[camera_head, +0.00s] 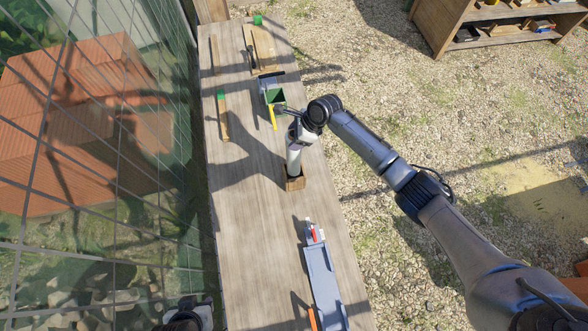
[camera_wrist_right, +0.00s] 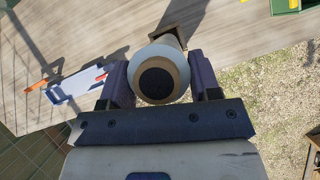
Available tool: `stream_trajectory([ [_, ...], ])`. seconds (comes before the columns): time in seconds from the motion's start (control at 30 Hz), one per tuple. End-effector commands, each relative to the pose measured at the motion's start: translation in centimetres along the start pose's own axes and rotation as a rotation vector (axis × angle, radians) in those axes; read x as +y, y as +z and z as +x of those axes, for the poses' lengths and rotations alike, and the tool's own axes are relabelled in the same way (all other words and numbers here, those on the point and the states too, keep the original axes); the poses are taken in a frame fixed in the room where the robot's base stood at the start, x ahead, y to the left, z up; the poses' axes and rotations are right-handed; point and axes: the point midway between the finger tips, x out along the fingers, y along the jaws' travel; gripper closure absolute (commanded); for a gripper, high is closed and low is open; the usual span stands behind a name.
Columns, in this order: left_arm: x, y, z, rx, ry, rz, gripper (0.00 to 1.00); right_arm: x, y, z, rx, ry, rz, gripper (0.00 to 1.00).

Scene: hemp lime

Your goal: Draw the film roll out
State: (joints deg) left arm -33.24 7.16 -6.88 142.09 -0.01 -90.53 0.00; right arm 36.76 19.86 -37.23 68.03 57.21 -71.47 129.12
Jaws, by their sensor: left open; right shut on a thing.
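The film roll (camera_head: 293,163) is a white cylinder standing nearly upright at a small wooden holder (camera_head: 295,184) on the table. Its lower end meets the holder's opening; I cannot tell how deep it sits. My right gripper (camera_head: 300,134) is shut on the roll's upper part. In the right wrist view the film roll (camera_wrist_right: 156,82) shows its round end, with a brown core and dark hole, between the two fingers. The holder (camera_wrist_right: 184,38) shows behind it. My left gripper (camera_head: 188,318) is at the bottom edge, partly cut off, open and away from the roll.
A long wooden table (camera_head: 255,225) runs lengthwise. A grey-blue tray (camera_head: 324,285) lies in front of the holder. A green box (camera_head: 273,95), a yellow tool and a green-ended wooden piece (camera_head: 223,115) lie behind. A wire fence stands left. Tabletop left of the holder is clear.

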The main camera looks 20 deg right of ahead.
Motion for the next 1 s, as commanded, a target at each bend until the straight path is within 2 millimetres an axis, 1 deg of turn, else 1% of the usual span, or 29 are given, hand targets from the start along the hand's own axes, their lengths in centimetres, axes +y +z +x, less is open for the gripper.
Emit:
stream_trajectory([
  [0.3,0.3,-0.1,0.0,0.002,0.008,-0.011,0.57,-0.1,0.6,-0.9,-0.003,-0.002,0.000,0.86],
  [0.8,0.1,0.0,0.0,0.001,0.002,-0.003,0.57,-0.1,1.6,-3.0,-0.002,-0.002,0.000,0.86],
  [1.0,-0.1,0.0,0.0,0.000,-0.002,0.003,0.57,-0.1,1.7,-3.1,-0.001,-0.002,0.000,0.86],
])
